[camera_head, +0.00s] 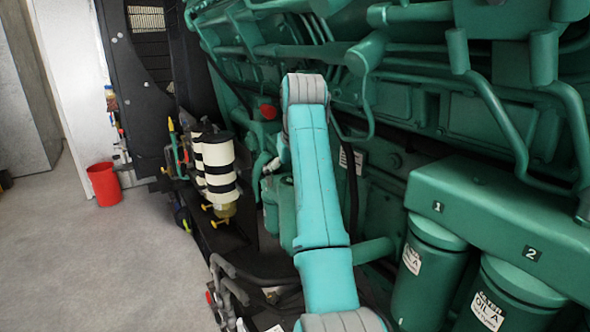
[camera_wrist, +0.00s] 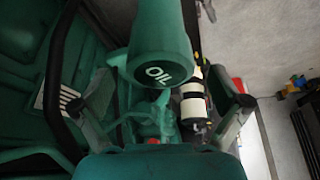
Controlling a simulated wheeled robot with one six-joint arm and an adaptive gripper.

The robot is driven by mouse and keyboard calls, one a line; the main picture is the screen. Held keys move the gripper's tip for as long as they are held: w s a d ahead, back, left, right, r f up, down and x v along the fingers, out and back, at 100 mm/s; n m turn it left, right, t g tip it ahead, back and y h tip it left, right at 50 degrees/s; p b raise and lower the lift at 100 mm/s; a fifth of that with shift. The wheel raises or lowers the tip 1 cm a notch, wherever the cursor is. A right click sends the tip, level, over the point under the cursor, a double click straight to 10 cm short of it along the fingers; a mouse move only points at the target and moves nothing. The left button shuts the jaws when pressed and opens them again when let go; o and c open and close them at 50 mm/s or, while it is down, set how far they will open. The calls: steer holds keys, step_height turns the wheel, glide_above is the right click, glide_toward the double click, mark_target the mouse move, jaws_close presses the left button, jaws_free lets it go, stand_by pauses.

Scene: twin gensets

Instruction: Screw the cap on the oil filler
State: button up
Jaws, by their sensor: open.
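In the wrist view, a green round piece marked OIL (camera_wrist: 160,74) ends a thick green cylinder that comes in from the top. It looks like the oil cap or the filler's end; I cannot tell which, or whether a cap is seated. My gripper (camera_wrist: 167,100) is open, with one finger left of the OIL piece and one right. The fingers appear apart from it, and nothing shows held between them.
The green engine with its pipes (camera_head: 400,120) fills the right side. Two oil filters (camera_head: 430,270) stand at lower right. Black-and-white filters (camera_head: 218,165) stand left of my arm. A red bucket (camera_head: 103,184) is on the floor at left, where there is free room.

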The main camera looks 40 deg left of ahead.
steer(key=c, duration=1.3)
steer(key=shift+s+a+m+h, duration=0.1)
steer(key=shift+m+h, duration=0.2)
steer(key=shift+m, duration=0.5)
steer(key=m+t+h, duration=0.1)
steer(key=m, duration=0.2)
steer(key=shift+f, duration=0.1)
steer(key=m+h, duration=0.1)
steer(key=m, duration=0.1)
steer(key=shift+a+m, duration=0.1)
steer(key=shift+m, duration=0.2)
steer(key=shift+m+h, duration=0.3)
steer(key=shift+m, duration=0.7)
steer(key=m+h, duration=0.1)
steer(key=m, duration=0.3)
steer(key=shift+f+m+h, duration=0.1)
steer(key=shift+m+h, duration=0.2)
steer(key=shift+h, duration=0.1)
